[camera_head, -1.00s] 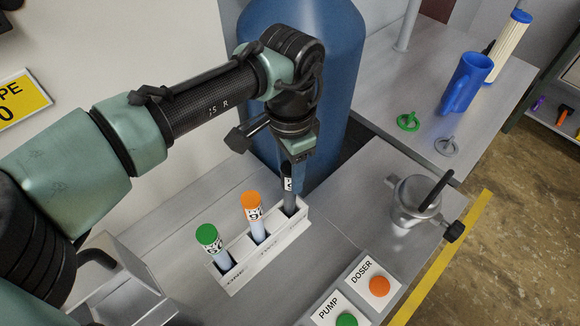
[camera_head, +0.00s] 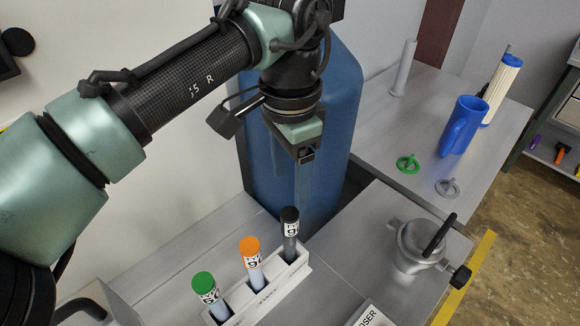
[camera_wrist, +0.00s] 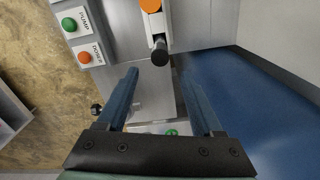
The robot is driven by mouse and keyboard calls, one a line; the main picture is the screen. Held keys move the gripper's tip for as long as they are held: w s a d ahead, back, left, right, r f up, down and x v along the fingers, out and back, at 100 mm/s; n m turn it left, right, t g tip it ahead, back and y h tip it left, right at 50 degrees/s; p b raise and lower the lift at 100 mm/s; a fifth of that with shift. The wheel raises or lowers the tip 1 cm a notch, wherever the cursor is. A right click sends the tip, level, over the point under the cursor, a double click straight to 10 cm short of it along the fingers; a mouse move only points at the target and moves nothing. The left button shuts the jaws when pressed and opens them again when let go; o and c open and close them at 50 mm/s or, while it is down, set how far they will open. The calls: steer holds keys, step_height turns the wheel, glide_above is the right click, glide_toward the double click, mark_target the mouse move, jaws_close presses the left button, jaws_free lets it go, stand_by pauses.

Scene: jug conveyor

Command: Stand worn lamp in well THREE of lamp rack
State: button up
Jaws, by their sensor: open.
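The lamp rack (camera_head: 272,296) is a white block with wells in a row on the metal bench. A black-capped lamp (camera_head: 290,232) with a dark grey tube, apparently the worn lamp, stands upright in the far right well, at the end labelled THREE. An orange-capped lamp (camera_head: 251,258) stands in the middle well, and a green-capped lamp (camera_head: 206,290) in the near left well. My gripper (camera_head: 306,156) is open and empty above the black-capped lamp, clear of it. In the wrist view, the black cap (camera_wrist: 160,52) shows ahead between the open fingers.
A tall blue tank (camera_head: 345,110) stands close behind the rack and my gripper. A metal clamp-lidded pot (camera_head: 418,245) is on the right. A blue jug (camera_head: 464,125), a white filter cartridge (camera_head: 503,88) and green and grey rings stand on the back bench. Bench between rack and pot is clear.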

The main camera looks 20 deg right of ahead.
steer(key=shift+r, duration=1.15)
steer(key=d+r+m+t+h, duration=0.1)
steer(key=d+r+t+h, duration=0.3)
steer(key=d, duration=0.4)
steer(key=d+r+t+h, duration=0.1)
steer(key=d+r+h, duration=0.4)
steer(key=d+r, duration=0.25)
step_height(320, 180, up, 13)
steer(key=n+t+h, duration=0.2)
steer(key=t+h, duration=0.3)
steer(key=a+r+n+t, duration=0.6)
steer(key=a+r+t, duration=0.25)
steer(key=a, duration=0.35)
steer(key=s+a+r+n+t+y, duration=0.1)
steer(key=s+a+n+t+y, duration=0.1)
steer(key=a+n+t+y, duration=0.2)
steer(key=s+a+r+n+t+y, duration=0.1)
steer(key=s+a+n+t+y, duration=0.2)
steer(key=a+y, duration=0.7)
steer(key=a+n+t, duration=0.2)
steer(key=a+n, duration=0.1)
steer(key=a, duration=0.1)
steer(key=shift+s, duration=0.2)
